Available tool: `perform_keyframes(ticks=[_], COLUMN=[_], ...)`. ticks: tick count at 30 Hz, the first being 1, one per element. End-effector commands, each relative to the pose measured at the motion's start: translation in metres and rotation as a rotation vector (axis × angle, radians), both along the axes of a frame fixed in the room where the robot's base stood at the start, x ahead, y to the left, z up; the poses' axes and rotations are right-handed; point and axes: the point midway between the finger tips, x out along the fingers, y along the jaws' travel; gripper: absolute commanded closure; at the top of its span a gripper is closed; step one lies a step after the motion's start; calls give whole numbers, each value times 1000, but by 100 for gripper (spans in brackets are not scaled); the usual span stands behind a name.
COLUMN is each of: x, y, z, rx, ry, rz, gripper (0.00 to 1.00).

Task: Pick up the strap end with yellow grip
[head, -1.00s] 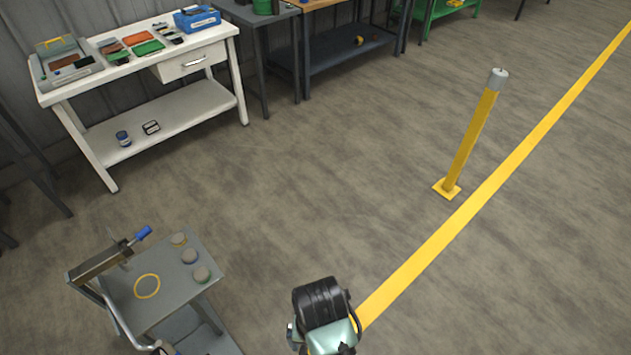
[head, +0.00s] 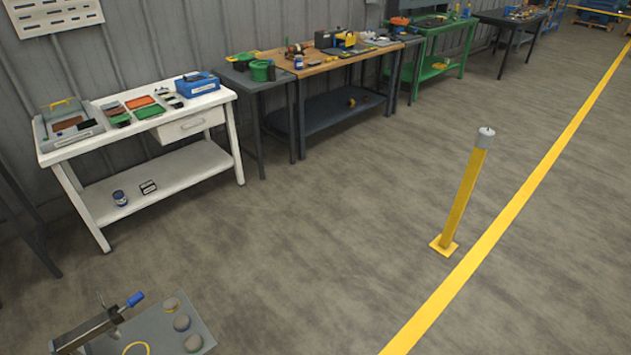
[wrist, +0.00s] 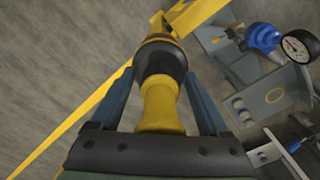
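In the wrist view, a yellow grip (wrist: 161,105) with a black ringed part (wrist: 160,60) beyond it lies along the middle of the picture. My gripper (wrist: 159,76) has one blue-grey finger on each side of it. The fingertips lie beside the black part, and I cannot tell whether they touch it. A narrow gap shows between the fingers and the yellow part. No strap can be made out. My gripper and the grip are not in the head view.
A grey stand (head: 165,330) with round pucks, a yellow ring and a blue-handled arm is at bottom left; it also shows in the wrist view (wrist: 262,98), near a gauge (wrist: 297,47). A yellow post (head: 463,200) stands on open floor. Benches (head: 215,160) line the wall.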

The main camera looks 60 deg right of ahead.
Motion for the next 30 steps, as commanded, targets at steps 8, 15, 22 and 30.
perform_keyframes(ticks=[8,15,22,30], x=[0,0,1,2], y=[0,0,0,-1], z=[0,1,4,45], rx=[0,0,-1,-4], ry=[0,-1,-2,-6], rz=[0,0,0,0], gripper=[73,100,100,100])
